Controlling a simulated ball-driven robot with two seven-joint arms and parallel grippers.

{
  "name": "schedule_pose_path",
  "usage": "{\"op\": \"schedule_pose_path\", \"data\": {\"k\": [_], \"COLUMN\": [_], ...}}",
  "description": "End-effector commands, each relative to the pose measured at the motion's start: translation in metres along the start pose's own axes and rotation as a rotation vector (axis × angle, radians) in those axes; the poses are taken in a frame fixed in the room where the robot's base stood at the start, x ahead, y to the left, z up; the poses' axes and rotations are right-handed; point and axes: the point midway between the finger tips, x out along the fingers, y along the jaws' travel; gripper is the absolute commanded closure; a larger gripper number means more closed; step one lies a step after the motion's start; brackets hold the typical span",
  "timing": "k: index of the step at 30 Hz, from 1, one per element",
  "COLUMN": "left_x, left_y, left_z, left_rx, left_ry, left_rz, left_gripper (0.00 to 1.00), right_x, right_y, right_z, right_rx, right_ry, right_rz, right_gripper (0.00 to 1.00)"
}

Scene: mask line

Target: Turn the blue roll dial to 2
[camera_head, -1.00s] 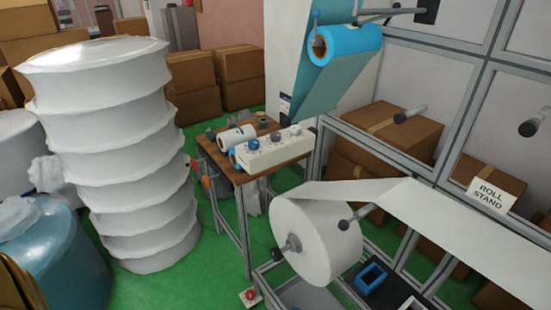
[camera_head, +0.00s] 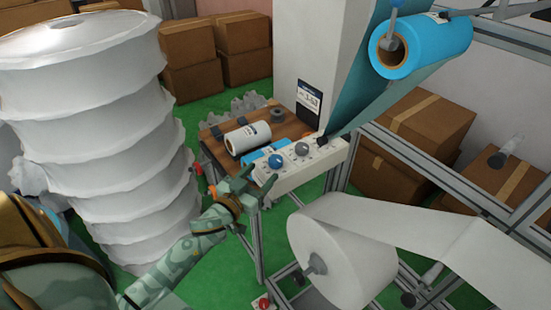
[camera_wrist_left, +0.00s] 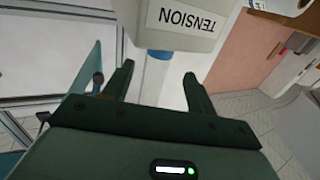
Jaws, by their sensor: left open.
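A white control box (camera_head: 312,168) with a row of knobs stands on the front edge of a small wooden table. The blue dial (camera_head: 275,161) is the leftmost of the knobs on its top. My left gripper (camera_head: 238,177) is open beside the near left end of the box. In the left wrist view the box (camera_wrist_left: 185,25) appears upside down with a "TENSION" label. A blue cylindrical knob (camera_wrist_left: 157,68) lies in line with the gap between my open fingers (camera_wrist_left: 158,76). Contact is not visible. The dial's setting is too small to read. My right gripper is not in view.
A white roll (camera_head: 248,138) lies on the wooden table (camera_head: 290,128) behind the box. A blue roll (camera_head: 425,45) hangs above right. A large white roll (camera_head: 340,255) is at the front right. A tall white stack (camera_head: 95,120) stands left, close to my left arm.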

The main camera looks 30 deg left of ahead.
Motion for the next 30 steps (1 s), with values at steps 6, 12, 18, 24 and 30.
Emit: {"op": "schedule_pose_path", "data": {"k": [6,12,18,24,30], "left_x": [0.051,0.076,0.081,0.081,0.081], "left_y": [0.0,0.0,0.0,0.0,0.0], "left_z": [0.0,0.001,0.001,0.001,0.001], "left_rx": [0.0,-0.001,-0.001,-0.001,-0.002], "left_ry": [0.001,-0.001,-0.001,-0.001,-0.001], "left_rz": [0.0,0.0,0.0,0.0,0.0], "left_gripper": [0.43,0.43,0.43,0.54,0.86], "right_x": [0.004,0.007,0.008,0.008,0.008], "right_y": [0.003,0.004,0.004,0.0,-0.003], "right_z": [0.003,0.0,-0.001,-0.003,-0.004], "right_rx": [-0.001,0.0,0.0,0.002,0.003], "right_ry": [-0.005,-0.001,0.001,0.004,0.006], "right_rz": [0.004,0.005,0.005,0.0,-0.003], "right_gripper": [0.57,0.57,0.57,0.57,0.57]}}
